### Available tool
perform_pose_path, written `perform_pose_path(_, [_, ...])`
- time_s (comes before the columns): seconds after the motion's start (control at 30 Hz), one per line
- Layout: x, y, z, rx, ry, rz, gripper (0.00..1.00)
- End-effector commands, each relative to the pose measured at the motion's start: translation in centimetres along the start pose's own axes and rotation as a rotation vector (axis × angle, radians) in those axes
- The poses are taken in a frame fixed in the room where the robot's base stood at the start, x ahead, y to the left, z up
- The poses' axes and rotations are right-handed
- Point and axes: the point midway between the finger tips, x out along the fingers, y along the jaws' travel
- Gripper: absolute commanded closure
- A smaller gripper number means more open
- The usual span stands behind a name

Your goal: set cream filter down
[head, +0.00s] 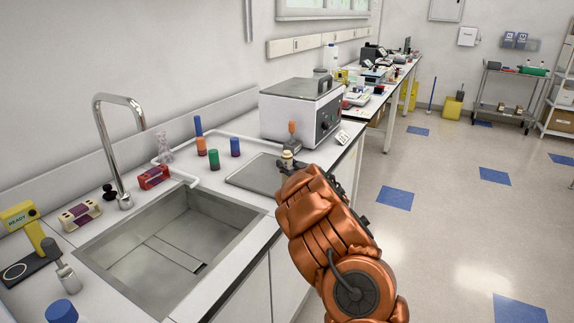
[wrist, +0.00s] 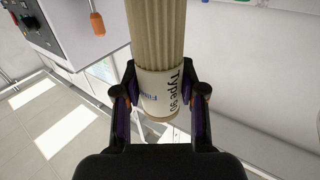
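The cream filter (wrist: 155,40) is a pleated cylinder with a white band reading "Type 90" in the wrist view. My gripper (wrist: 163,100) has one finger on each side of the filter's labelled end and is shut on it. In the head view my gripper (head: 290,168) is over the counter's right side, by a flat grey plate (head: 250,174). A small cream part of the filter (head: 287,156) shows at its tip. I cannot tell whether the filter touches anything below.
A grey boxy instrument (head: 300,108) stands behind the plate. The sink (head: 175,240) lies in front, with a tall faucet (head: 122,150). An orange-handled item (head: 292,130) is just behind my gripper. Floor is open at right.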

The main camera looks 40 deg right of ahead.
Motion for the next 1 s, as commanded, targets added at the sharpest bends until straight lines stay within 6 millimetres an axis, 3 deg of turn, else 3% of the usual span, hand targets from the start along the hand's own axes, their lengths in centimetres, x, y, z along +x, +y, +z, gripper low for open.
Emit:
perform_pose_path(0.2, [0.0,0.0,-0.1,-0.001,0.000,0.000,0.36])
perform_pose_path(0.63, [-0.2,0.0,-0.3,-0.003,-0.002,0.000,0.36])
perform_pose_path(1.0, [-3.7,0.1,-0.1,-0.001,-0.004,0.003,0.36])
